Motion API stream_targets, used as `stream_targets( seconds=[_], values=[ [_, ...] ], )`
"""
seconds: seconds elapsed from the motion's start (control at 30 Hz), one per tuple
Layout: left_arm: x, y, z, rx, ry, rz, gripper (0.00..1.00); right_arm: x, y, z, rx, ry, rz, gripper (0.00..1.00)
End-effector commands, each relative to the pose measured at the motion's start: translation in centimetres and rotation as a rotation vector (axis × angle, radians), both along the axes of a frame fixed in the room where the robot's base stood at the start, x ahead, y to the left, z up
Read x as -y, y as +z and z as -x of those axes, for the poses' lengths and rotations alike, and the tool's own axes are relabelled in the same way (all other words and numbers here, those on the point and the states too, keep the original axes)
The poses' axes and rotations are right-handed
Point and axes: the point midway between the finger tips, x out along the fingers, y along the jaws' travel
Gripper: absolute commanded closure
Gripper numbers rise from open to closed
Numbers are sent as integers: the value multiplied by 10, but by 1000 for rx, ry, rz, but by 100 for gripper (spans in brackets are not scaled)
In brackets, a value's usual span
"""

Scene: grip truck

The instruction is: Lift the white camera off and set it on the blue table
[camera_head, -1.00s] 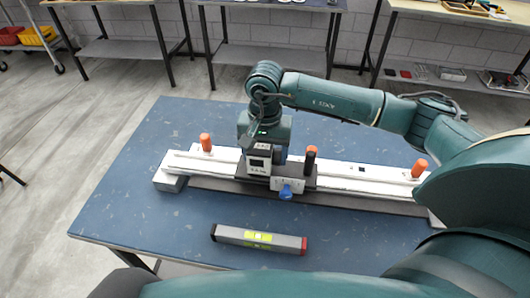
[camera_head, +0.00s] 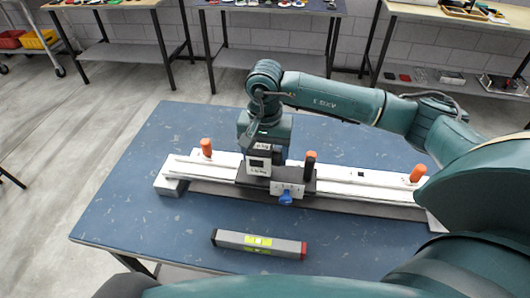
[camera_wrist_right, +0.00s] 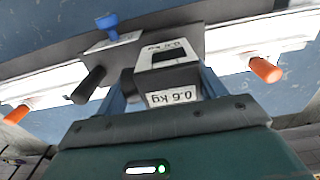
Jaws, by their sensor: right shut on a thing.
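The white camera (camera_head: 258,162), a small white and black box with a 0.6 kg label, is between the fingers of my right gripper (camera_head: 264,148), which is shut on it. The camera (camera_wrist_right: 168,75) fills the space between the fingers in the wrist view. It is at the left part of the black carriage (camera_head: 300,183) on the white rail; I cannot tell whether a small gap lies under it. The carriage has a black post with an orange top and a blue knob (camera_head: 286,198). The blue table (camera_head: 150,215) bears it all. My left gripper is not in view.
The long white rail (camera_head: 375,185) crosses the table, with orange knobs (camera_head: 206,147) (camera_head: 418,172) near its ends. A grey level (camera_head: 258,243) with a yellow-green vial lies in front of it. The table is bare at the left and front left.

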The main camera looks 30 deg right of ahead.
Motion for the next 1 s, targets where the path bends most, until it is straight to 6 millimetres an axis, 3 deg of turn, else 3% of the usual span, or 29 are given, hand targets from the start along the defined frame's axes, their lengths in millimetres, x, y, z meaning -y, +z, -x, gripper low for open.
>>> stream_targets(
  seconds=[1.0],
  values=[
    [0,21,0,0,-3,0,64,0,43,-1,4,0,-2,52]
  ],
)
